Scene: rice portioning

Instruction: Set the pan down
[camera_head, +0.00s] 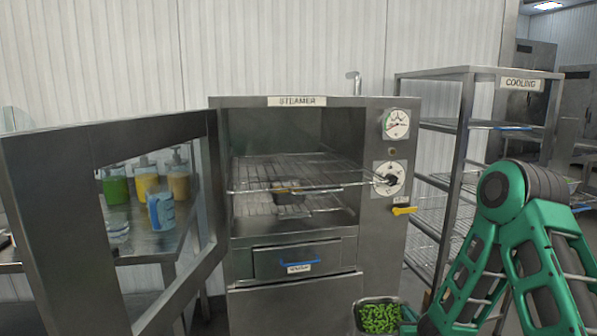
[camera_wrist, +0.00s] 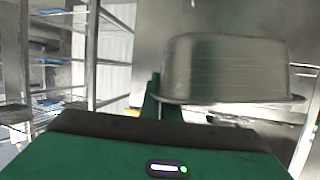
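The metal pan (camera_head: 358,316) holds green pieces, likely beans or peas, and shows at the bottom of the head view, in front of the steamer. In the wrist view the pan (camera_wrist: 225,65) is large and close, with its side wall and rim in sight. My gripper (camera_head: 410,318) is at the pan's right edge in the head view, shut on its rim. In the wrist view a green finger (camera_wrist: 152,100) stands against the rim; the other finger is mostly hidden. The pan appears held in the air, roughly level.
The steamer (camera_head: 370,240) stands with its door (camera_head: 60,200) swung open to the left. Its wire rack (camera_head: 330,177) bears a small metal pan (camera_head: 289,194). A cooling rack (camera_head: 465,150) is at right. A side table with a blue jug (camera_head: 160,211) and dispensers shows behind the door.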

